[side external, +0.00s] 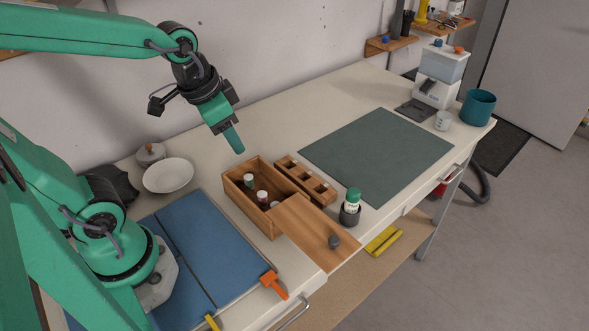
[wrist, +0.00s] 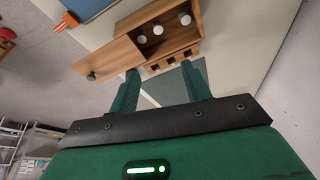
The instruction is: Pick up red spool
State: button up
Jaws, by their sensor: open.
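A wooden box (side external: 235,205) stands on the bench with its sliding lid (side external: 305,228) drawn out toward the front right. Several spools with pale tops stand inside the box. The one with a dark red body, the red spool (side external: 262,198), is near the middle of the opening. A green spool (side external: 249,182) is behind it, and another pale-topped spool (side external: 274,205) is partly hidden nearer the lid. My gripper (side external: 237,143) is open, empty and above the box's far end.
A slotted wooden rack (side external: 305,180) stands right beside the box. A dark cup with a green-capped bottle (side external: 351,205) is to its right. The lid has a dark knob (side external: 334,241). A white bowl (side external: 168,175) is at the left. The green mat (side external: 380,155) is clear.

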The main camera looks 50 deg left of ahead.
aim_at(261, 194)
jog(key=w+f+m+g, duration=0.1)
jog(key=w+f, duration=0.1)
jog(key=f, duration=0.2)
jog(key=w+f+m+g, duration=0.1)
jog(key=f+m, duration=0.1)
jog(key=f, duration=0.1)
jog(key=w+f+m+g, duration=0.1)
jog(key=w+f, duration=0.1)
jog(key=f, duration=0.2)
jog(key=shift+w+a+f+m, duration=0.25)
jog(key=shift+w+f+m, duration=0.05)
jog(key=shift+m, duration=0.1)
jog(key=shift+w+f+m+g, duration=0.15)
jog(key=shift+f+m+g, duration=0.2)
jog(key=shift+f, duration=1.7)
jog(key=shift+f, duration=0.1)
jog(key=shift+d+f, duration=0.15)
jog(key=shift+f, duration=2.35)
grip_shut()
